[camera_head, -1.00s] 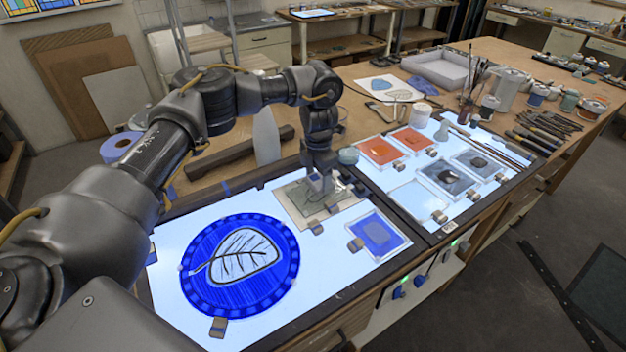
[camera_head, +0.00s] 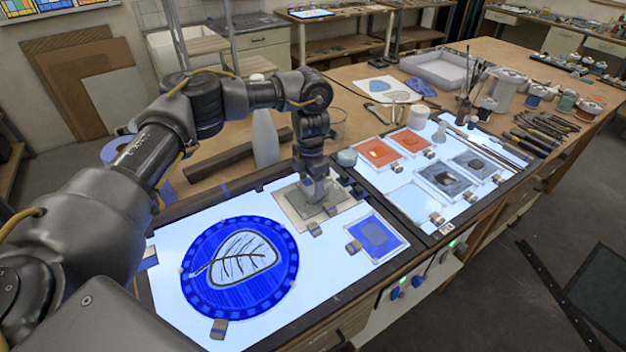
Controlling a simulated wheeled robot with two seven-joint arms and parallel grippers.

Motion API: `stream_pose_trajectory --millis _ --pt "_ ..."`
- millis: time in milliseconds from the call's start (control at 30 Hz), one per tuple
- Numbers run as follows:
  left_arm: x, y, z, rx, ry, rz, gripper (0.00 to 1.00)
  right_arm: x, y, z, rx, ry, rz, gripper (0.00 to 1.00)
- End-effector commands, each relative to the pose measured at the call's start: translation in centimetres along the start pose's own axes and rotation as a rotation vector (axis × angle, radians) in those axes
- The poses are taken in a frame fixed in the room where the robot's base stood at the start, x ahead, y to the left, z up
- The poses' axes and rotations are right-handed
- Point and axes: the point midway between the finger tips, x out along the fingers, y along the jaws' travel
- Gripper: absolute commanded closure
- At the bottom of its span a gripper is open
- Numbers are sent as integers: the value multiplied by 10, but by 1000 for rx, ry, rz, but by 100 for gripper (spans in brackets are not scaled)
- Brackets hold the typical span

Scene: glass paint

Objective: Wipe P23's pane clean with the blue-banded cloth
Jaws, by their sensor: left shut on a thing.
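My left gripper (camera_head: 315,194) points down over a grey-beige pane (camera_head: 287,203) at the back of the near light table. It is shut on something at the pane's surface. The fingers and the pale thing at their tips blend together, so I cannot make out a blue band on the cloth. Grey-beige film shows on the pane around the fingertips; part of the pane is hidden. Small tags lie at its front edge, too small to read, so I cannot confirm which pane is P23. My right gripper is out of view.
A round blue pane with a leaf (camera_head: 240,266) lies at front left, and a small blue pane (camera_head: 374,234) at right. The far light panel holds orange panes (camera_head: 378,153) and grey panes (camera_head: 443,178). A pale bottle (camera_head: 265,138) stands behind the arm.

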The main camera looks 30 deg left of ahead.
Motion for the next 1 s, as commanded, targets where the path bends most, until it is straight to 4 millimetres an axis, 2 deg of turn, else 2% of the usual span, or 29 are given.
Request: stream_pose_trajectory --millis 200,433,800,1000 --pt "-1 -1 -17 0 3 -1 55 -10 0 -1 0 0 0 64" --pt "0 -1 -20 0 1 -1 55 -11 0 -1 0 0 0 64" --pt "3 -6 1 0 0 0 55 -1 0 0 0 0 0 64" --pt "2 -7 6 -1 1 -1 55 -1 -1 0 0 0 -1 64"
